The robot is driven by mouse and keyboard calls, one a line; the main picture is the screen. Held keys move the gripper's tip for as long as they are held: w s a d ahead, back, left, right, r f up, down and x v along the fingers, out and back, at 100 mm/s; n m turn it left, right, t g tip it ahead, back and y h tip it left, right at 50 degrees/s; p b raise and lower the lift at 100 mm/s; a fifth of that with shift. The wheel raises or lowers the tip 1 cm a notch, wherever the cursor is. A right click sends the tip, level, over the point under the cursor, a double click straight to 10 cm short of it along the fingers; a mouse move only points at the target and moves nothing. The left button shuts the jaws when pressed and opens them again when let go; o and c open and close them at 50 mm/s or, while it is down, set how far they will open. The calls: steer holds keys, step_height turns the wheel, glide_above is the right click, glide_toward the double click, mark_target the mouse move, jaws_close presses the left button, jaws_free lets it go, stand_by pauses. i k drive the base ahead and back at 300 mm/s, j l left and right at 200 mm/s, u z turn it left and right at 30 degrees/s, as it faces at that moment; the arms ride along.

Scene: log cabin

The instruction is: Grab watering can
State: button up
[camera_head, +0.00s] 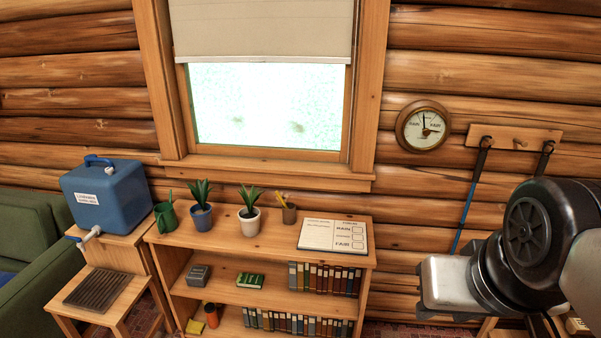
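A small green watering can (165,216) stands on the left end of the wooden shelf's top, left of a plant in a blue pot (201,217). Its fine shape is hard to make out at this size. My gripper (447,286) is at the lower right, in front of the wall and right of the shelf, well apart from the can. Its pale body shows, but its fingers are not clearly visible.
A blue water container (108,196) with a tap sits on a wooden stand left of the shelf (262,241). A white-potted plant (249,221), a pencil cup (289,213) and a board (333,235) share the shelf top. A step stool (119,298) stands in front.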

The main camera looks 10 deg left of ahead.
mark_target(167, 220)
steer(key=u, duration=1.45)
steer(key=i+j+z, duration=0.1)
steer(key=i+j, duration=0.2)
steer(key=i, duration=0.3)
steer(key=i+j, duration=0.35)
steer(key=i, duration=0.25)
steer(key=i+j+z, duration=0.15)
steer(key=i+j, duration=0.15)
steer(key=i, duration=0.35)
steer(key=i+j, duration=0.45)
steer(key=i+l+z, duration=0.05)
steer(key=i, duration=0.05)
